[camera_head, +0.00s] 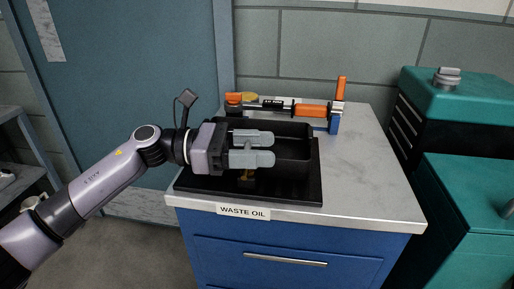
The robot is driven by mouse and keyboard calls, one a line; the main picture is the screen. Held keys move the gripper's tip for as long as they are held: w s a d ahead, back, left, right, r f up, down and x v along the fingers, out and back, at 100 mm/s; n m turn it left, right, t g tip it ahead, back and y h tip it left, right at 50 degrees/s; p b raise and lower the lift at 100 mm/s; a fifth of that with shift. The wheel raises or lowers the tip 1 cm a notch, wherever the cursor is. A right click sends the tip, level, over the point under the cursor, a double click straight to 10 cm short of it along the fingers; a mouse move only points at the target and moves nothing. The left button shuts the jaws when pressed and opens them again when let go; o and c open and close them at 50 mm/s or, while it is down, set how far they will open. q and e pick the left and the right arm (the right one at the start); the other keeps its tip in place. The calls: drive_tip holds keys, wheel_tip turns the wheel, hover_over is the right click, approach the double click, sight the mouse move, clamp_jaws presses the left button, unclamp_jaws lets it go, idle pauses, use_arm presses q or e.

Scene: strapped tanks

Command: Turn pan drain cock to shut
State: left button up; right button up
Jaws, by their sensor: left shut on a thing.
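A black drain pan (307,150) sits in a black tray on the workbench. A small brass-coloured part, which looks like the pan drain cock (247,176), shows low at the pan's front. My left gripper (268,148) reaches in from the left, directly above that part and in front of the pan. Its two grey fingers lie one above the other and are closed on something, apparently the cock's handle. The fingers hide the held part, so the handle's angle cannot be told. My right gripper is not in view.
The black tray (290,196) sits on a light-topped blue cabinet (330,248) labelled "WASTE OIL". An orange and black tool (313,109) lies in a blue holder behind the pan. Teal and black cabinets (470,97) stand at the right. The worktop right of the tray is clear.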

use_arm(q)
drive_tip(key=o, duration=1)
drive_tip(key=shift+r, duration=0.1)
drive_tip(key=shift+c, duration=0.2)
drive_tip(key=shift+w+a+b, duration=0.15)
drive_tip(key=shift+a+b, duration=0.05)
drive_tip(key=shift+a, duration=1.6)
drive_tip(key=shift+w+a+b, duration=0.1)
drive_tip(key=shift+a+b, duration=0.1)
drive_tip(key=shift+a, duration=1.55)
